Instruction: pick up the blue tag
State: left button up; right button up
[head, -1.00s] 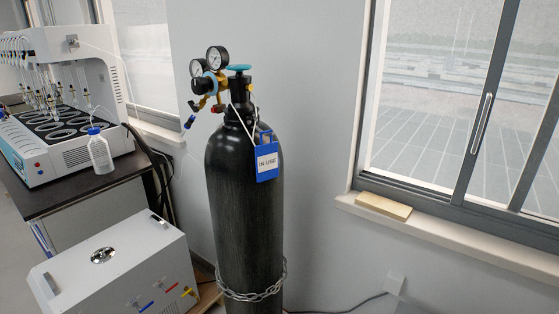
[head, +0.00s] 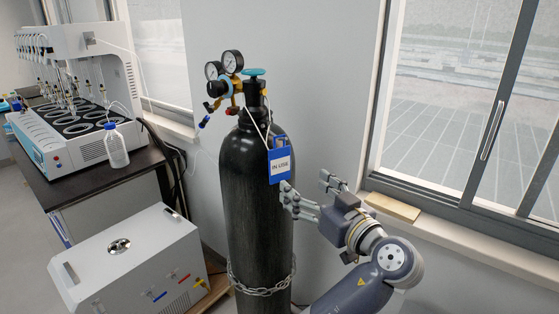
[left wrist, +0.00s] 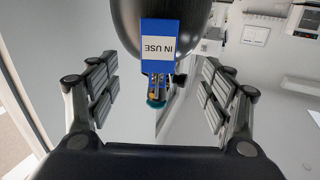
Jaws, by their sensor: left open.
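The blue tag (head: 280,162) with a white "IN USE" label hangs by a white cord on the upper side of the black gas cylinder (head: 255,215). My left gripper (head: 305,183) is open and empty, just right of and slightly below the tag in the head view. In the left wrist view, the tag (left wrist: 159,40) appears upside down. It lies between the directions of the two spread fingers (left wrist: 157,70), ahead of them and not gripped. The cylinder (left wrist: 198,15) is behind it. My right gripper is not in view.
Gauges (head: 224,68) and a teal valve knob (head: 255,72) top the cylinder. A chain (head: 262,290) wraps it low down. A white box unit (head: 130,262) stands at left, beside a dark bench (head: 100,178) with a distiller. A window sill (head: 455,235) is at right.

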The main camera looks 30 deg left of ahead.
aim_at(280, 163)
pick_arm(q)
jog(key=shift+n, duration=0.3)
jog(key=p+x, duration=0.1)
jog(key=x, duration=0.2)
jog(key=p+x, duration=0.2)
jog(key=x, duration=0.1)
jog(key=r+p+x, duration=0.1)
jog(key=x, duration=0.3)
jog(key=shift+w, duration=0.25)
jog(key=shift+w+a+f, duration=0.15)
jog(key=shift+a, duration=0.2)
jog(key=shift+d, duration=0.1)
jog(key=shift+c, duration=0.3)
jog(key=c, duration=0.9)
